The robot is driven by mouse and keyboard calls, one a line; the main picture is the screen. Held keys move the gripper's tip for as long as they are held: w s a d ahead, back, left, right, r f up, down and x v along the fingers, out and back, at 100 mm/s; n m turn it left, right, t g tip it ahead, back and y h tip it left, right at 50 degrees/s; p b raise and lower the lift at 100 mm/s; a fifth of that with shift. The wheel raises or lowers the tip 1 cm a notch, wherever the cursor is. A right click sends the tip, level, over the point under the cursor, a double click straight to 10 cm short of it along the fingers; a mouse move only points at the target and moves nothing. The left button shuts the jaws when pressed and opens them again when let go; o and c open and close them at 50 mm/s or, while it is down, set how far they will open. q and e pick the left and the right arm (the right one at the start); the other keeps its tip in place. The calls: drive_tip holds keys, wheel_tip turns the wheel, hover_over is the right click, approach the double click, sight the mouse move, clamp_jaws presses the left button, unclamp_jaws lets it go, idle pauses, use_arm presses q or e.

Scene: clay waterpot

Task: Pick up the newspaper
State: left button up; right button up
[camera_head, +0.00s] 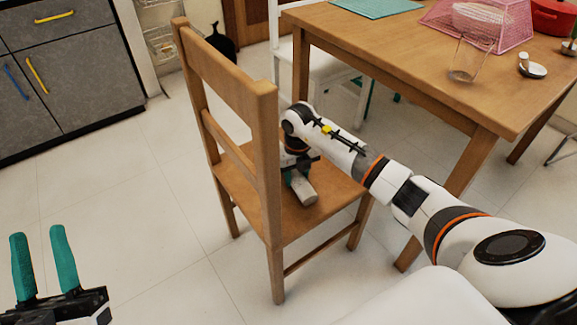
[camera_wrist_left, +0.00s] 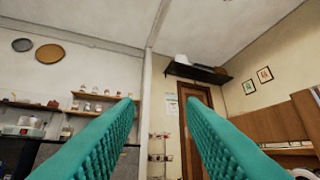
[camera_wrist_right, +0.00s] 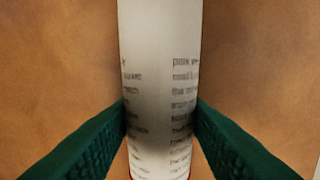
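The newspaper is a pale roll (camera_head: 305,191) lying on the wooden chair's seat (camera_head: 238,186). My right gripper (camera_head: 297,182) reaches down over the seat at the roll, and its arm hides part of it. In the right wrist view the printed newspaper (camera_wrist_right: 160,70) runs upright through the middle. The green fingers of my right gripper (camera_wrist_right: 161,112) stand wide, one close along each side of the roll. No firm grip shows. My left gripper (camera_head: 42,262) is open and empty over the floor at lower left; its spread fingers also show in the left wrist view (camera_wrist_left: 160,102).
The chair's tall backrest (camera_head: 228,85) stands just left of my right gripper. A wooden table (camera_head: 400,50) at the right holds a glass (camera_head: 470,55), a pink basket (camera_head: 490,30) and a red pot (camera_head: 553,18). Grey cabinets (camera_head: 65,85) stand at upper left. The floor at left is clear.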

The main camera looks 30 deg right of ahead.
drive_tip(key=shift+c, duration=1.3)
drive_tip(key=shift+r, duration=0.2)
